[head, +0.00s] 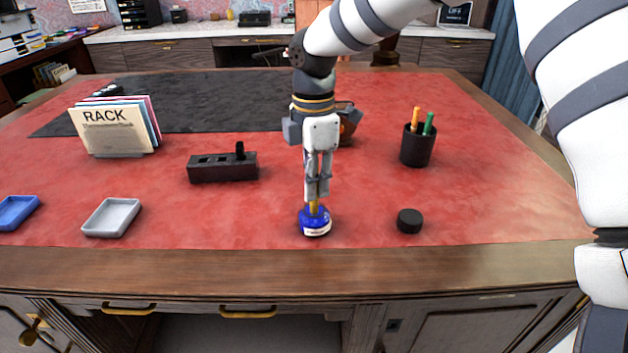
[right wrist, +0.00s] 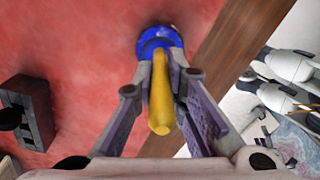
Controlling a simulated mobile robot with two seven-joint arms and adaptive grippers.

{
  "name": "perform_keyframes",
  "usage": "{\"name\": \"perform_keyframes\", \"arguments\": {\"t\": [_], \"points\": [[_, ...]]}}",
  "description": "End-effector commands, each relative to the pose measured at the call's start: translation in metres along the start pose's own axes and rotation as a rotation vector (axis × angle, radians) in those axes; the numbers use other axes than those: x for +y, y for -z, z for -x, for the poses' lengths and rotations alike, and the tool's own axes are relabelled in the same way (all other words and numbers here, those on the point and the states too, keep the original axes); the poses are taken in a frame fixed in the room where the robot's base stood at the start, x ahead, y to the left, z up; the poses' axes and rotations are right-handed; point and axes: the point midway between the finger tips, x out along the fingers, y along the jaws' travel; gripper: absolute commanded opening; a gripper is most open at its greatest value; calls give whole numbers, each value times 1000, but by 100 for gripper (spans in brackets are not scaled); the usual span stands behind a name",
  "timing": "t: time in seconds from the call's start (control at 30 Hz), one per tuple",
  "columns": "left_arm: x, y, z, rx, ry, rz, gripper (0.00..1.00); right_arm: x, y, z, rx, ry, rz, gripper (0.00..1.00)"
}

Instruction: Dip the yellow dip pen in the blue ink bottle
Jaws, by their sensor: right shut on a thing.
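The blue ink bottle (head: 315,227) stands upright and uncapped near the front of the red desk top, with a white label on its front. The yellow dip pen (head: 314,207) is upright above it, its lower end at the bottle's mouth; the tip is hidden. My right gripper (head: 317,198) points down over the bottle and is shut on the pen. In the right wrist view the pen (right wrist: 160,100) runs between the fingers to the blue bottle (right wrist: 160,37). I cannot tell how deep the tip is. My left gripper does not show.
A black round cap (head: 409,221) lies right of the bottle. A black pen cup (head: 417,149) stands behind it. A black slotted block (head: 222,168), a grey tray (head: 111,218), a blue tray (head: 15,212) and a letter rack (head: 113,128) are left. The desk's front edge is close.

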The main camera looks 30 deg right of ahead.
Motion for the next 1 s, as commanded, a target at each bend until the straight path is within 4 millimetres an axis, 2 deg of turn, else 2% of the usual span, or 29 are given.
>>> {"name": "perform_keyframes", "arguments": {"t": [1.0], "points": [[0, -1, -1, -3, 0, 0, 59, 0, 0, -10, -1, 1, 0, 0]]}}
